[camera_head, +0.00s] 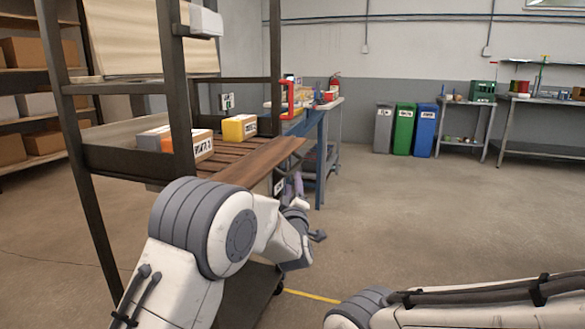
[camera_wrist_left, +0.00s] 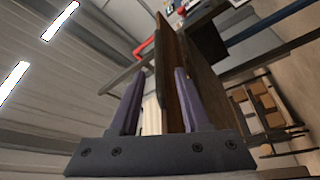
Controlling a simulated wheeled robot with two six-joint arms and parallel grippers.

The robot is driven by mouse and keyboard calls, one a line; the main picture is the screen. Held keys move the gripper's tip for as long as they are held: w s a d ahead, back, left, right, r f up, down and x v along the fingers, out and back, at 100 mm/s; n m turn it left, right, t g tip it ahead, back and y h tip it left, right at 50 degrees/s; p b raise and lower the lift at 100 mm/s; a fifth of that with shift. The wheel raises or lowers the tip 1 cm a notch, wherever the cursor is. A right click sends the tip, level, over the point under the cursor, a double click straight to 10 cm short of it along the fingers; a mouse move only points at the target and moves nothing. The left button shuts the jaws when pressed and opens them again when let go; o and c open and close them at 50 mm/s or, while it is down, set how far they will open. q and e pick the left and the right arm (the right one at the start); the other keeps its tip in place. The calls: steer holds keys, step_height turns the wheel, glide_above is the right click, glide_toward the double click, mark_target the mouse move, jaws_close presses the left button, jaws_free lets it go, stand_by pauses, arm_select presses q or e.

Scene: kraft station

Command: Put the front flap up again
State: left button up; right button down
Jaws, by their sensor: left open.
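The front flap (camera_head: 262,162) is a smooth brown wooden panel at the near edge of the slatted shelf of a dark metal rack. It looks lowered, sticking outward roughly level. My left gripper (camera_head: 298,186) is just under its right end, partly hidden by my own arm. In the left wrist view the purple fingers of the left gripper (camera_wrist_left: 158,88) are open, and the edge of the brown flap (camera_wrist_left: 170,60) appears between them. I cannot tell whether they touch it. My right arm crosses the lower right, but its gripper is out of view.
On the shelf stand a white and orange labelled box (camera_head: 201,145) and a yellow box (camera_head: 239,128). A rack post (camera_head: 174,90) rises at the near side. A blue workbench (camera_head: 322,125) stands behind. The floor to the right is clear.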

mark_target(294, 166)
arm_select(q)
steer(key=x, duration=0.9)
steer(key=shift+d+b, duration=0.25)
steer(key=shift+b, duration=0.15)
steer(key=shift+s, duration=0.1)
jaws_close()
stand_by(0.9)
